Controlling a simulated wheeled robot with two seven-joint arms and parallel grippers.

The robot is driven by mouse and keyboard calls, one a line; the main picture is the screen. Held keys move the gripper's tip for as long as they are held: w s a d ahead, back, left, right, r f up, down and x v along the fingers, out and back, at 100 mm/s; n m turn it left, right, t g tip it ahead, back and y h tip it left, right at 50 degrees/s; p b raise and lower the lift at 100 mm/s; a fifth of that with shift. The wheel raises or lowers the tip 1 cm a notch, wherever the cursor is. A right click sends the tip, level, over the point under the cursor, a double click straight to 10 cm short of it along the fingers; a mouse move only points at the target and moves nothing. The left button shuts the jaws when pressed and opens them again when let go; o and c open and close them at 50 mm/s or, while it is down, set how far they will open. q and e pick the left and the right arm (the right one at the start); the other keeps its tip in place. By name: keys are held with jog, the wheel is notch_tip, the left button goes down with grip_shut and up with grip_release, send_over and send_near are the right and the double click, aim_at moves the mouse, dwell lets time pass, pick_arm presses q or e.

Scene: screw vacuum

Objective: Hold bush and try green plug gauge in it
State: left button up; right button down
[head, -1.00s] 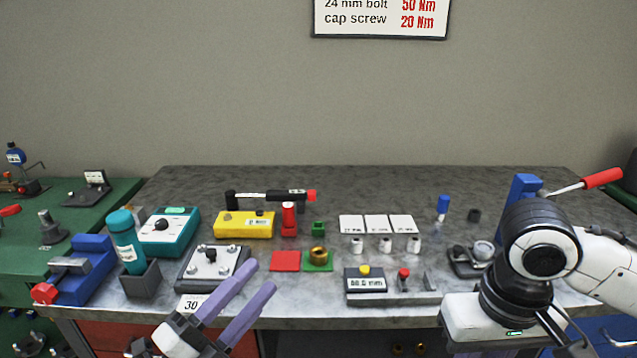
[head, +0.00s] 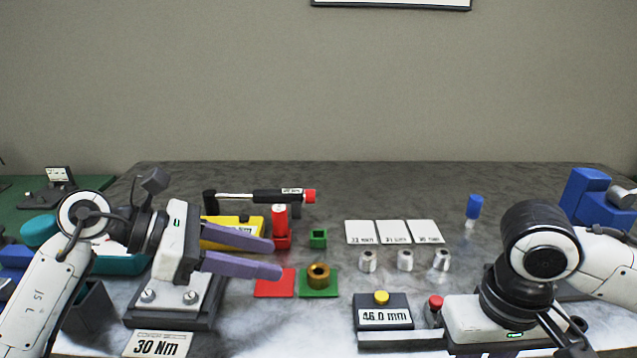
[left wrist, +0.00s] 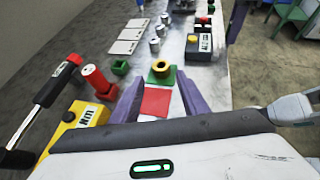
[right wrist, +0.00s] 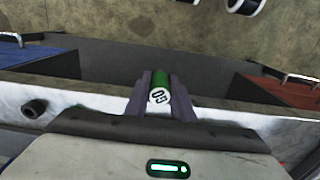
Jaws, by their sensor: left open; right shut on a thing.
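The brass bush (head: 318,276) stands on a green square (head: 331,291) on the bench. It also shows in the left wrist view (left wrist: 160,70), just beyond my left fingertips. My left gripper (head: 277,257) is open and empty, its purple fingers pointing right toward the bush, apart from it. My right gripper (right wrist: 161,98) is shut on the green plug gauge (right wrist: 160,92), which has a green end and a white band marked "GO". In the head view, my right arm hides the right fingers and the gauge.
A red square (head: 272,288) lies left of the green one. A red gauge (head: 280,218) stands behind, beside an empty-looking green holder (head: 318,238). A display box (head: 383,313) with a yellow button is at front right.

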aim_at(324, 271)
pick_arm(q)
jog(key=shift+w+d+f, duration=0.1)
jog(key=shift+d+f, duration=0.2)
jog(key=shift+d, duration=0.2)
pick_arm(e)
jog(key=shift+f, duration=0.1)
pick_arm(q)
jog(key=b+x, duration=0.2)
jog(key=x, duration=0.6)
jog(key=shift+w+d+f, duration=0.1)
jog(key=shift+d+f, duration=0.05)
jog(key=shift+d, duration=0.2)
pick_arm(e)
notch_tip(324, 271, down, 2)
jog(key=shift+f, duration=0.25)
pick_arm(q)
jog(key=shift+c, duration=0.2)
jog(key=c, duration=0.5)
